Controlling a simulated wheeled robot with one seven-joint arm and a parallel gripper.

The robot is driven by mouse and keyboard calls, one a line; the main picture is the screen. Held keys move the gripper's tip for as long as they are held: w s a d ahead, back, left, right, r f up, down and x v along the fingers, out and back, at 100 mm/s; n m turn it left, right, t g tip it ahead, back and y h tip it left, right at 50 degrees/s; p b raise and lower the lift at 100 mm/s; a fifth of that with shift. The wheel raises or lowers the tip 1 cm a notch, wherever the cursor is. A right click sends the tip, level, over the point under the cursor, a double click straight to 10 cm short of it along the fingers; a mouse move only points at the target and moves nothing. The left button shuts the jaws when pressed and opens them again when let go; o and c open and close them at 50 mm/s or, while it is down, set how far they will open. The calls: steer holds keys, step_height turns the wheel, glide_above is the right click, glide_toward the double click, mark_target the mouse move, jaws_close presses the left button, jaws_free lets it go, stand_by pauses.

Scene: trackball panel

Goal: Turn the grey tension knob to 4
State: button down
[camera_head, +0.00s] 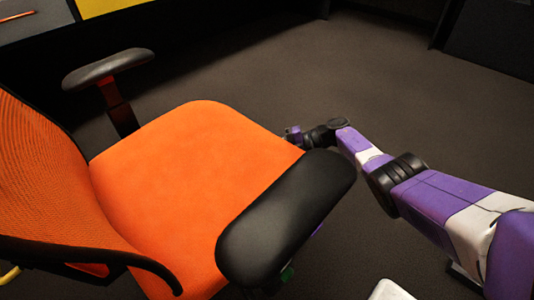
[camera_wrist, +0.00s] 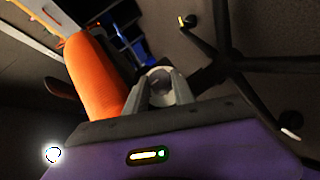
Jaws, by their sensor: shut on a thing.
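The grey tension knob (camera_wrist: 159,74) shows as a small pale round shape in the wrist view, close to the orange chair seat. My gripper (camera_wrist: 160,84) has its two grey fingers on either side of the knob and is shut on it. Any numbers or pointer on the knob are too small and blurred to read. In the head view the orange seat (camera_head: 190,150) and black armrest (camera_head: 285,215) hide the knob and my gripper's fingers.
The chair has a mesh backrest (camera_head: 40,190) and a far armrest (camera_head: 108,68). In the wrist view, the black star base (camera_wrist: 220,45) spreads to the right of my fingers. Dark carpet (camera_head: 400,80) lies open behind and right of the chair.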

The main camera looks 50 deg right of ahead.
steer(key=c, duration=1.1)
jaws_free()
steer(key=shift+o, duration=0.2)
steer(key=shift+d, duration=0.1)
steer(key=p+v, duration=0.1)
steer(key=v, duration=0.6)
steer(key=shift+s+d, duration=0.25)
steer(key=shift+s, duration=0.05)
steer(key=shift+r, duration=0.1)
